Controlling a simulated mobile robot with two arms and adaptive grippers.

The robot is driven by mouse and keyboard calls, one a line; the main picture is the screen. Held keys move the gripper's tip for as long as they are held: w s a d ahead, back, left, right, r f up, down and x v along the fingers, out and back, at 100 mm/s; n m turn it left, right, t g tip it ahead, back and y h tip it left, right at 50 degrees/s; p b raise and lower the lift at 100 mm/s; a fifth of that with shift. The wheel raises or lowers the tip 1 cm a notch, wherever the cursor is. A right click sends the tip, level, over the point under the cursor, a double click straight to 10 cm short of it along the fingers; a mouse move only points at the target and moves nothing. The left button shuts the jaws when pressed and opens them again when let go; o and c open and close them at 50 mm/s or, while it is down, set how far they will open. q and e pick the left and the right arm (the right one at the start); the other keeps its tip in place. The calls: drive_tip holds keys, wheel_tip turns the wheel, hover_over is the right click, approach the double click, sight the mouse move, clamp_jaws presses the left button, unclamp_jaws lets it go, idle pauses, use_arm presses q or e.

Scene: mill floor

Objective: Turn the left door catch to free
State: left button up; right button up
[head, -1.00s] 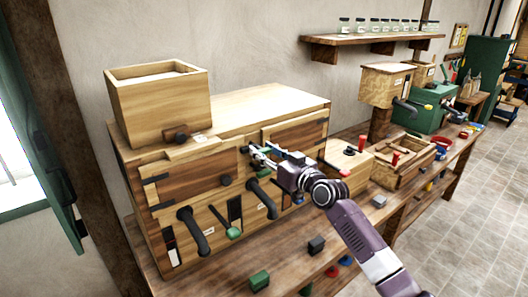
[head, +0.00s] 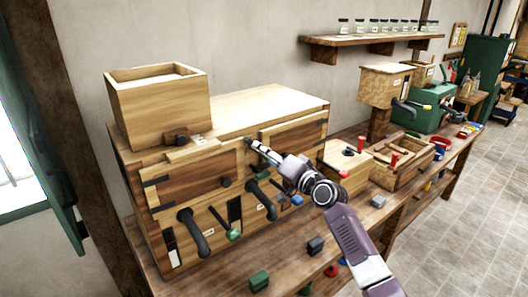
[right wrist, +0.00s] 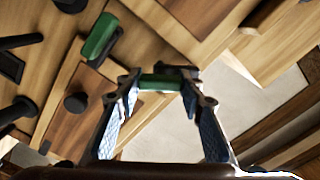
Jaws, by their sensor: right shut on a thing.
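The wooden cabinet's left door (head: 200,182) is closed, with a black knob (head: 226,181) near its right edge. The door and knob also show in the right wrist view (right wrist: 75,103). My right gripper (head: 251,146) is at the upper part of the post between the two doors. In the right wrist view its fingertips (right wrist: 160,80) are shut on a green bar (right wrist: 158,84), which looks like the left door catch. The bar lies across between the two tips. In the head view the gripper hides most of it. My left gripper is not in view.
Black curved handles (head: 194,232) and a green-handled lever (head: 226,226) stick out below the doors. A wooden hopper (head: 160,105) stands on top. A green block (head: 259,281) and a dark block (head: 316,245) lie on the bench in front. Small boxes (head: 347,160) stand to the right.

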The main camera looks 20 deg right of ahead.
drive_tip(key=shift+m+p, duration=0.4)
drive_tip(key=shift+m, duration=1.2)
drive_tip(key=o, duration=1.2)
drive_tip(key=v, duration=1.2)
